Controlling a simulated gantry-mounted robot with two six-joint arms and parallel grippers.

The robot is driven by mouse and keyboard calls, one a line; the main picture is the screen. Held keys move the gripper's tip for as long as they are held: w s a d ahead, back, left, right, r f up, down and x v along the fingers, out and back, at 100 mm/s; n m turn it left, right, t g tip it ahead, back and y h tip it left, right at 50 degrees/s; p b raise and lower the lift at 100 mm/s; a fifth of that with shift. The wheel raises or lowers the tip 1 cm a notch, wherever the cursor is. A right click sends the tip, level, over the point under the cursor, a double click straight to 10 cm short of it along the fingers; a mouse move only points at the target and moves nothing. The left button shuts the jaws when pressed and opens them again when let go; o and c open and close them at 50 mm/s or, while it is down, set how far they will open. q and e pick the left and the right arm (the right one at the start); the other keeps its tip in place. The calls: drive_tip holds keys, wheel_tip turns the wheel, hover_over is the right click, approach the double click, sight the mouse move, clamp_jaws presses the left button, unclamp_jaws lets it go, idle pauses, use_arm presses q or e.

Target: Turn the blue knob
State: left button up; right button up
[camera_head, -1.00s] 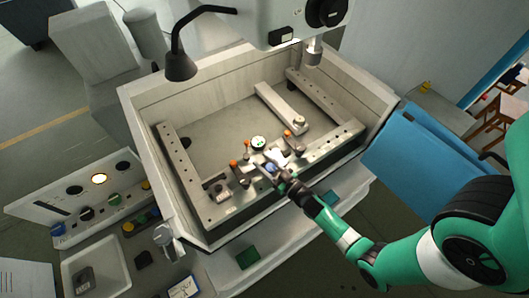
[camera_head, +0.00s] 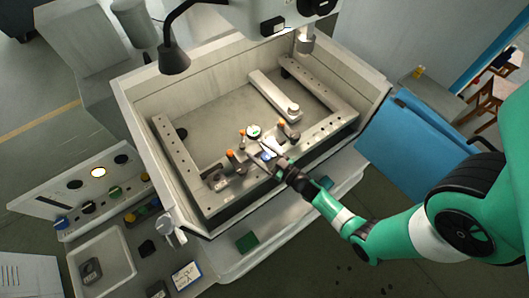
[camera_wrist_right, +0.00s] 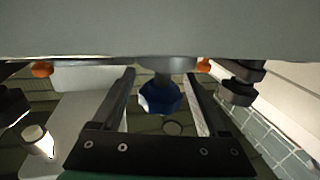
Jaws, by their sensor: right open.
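The blue knob (camera_wrist_right: 160,98) is faceted and sits on a grey stem in the right wrist view. It also shows as a small blue spot (camera_head: 265,155) at the near rail in the machine's tank, partly covered by my gripper. My right gripper (camera_head: 270,160) reaches in from the right over the tank's near wall. In the wrist view its two fingers (camera_wrist_right: 160,80) are open, one on each side of the knob, with gaps visible. My left gripper is not in view.
Orange-tipped clamps (camera_head: 282,125) and a round dial (camera_head: 253,132) stand close around the knob. The tank wall (camera_head: 122,108) surrounds the rails. A control panel (camera_head: 80,185) with knobs is at the left. A blue panel (camera_head: 415,140) stands at the right.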

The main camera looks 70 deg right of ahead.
drive_tip(key=p+v, duration=0.2)
drive_tip(key=v, duration=0.9)
drive_tip(key=shift+s, duration=0.2)
drive_tip(key=shift+a, duration=0.1)
idle(0.9)
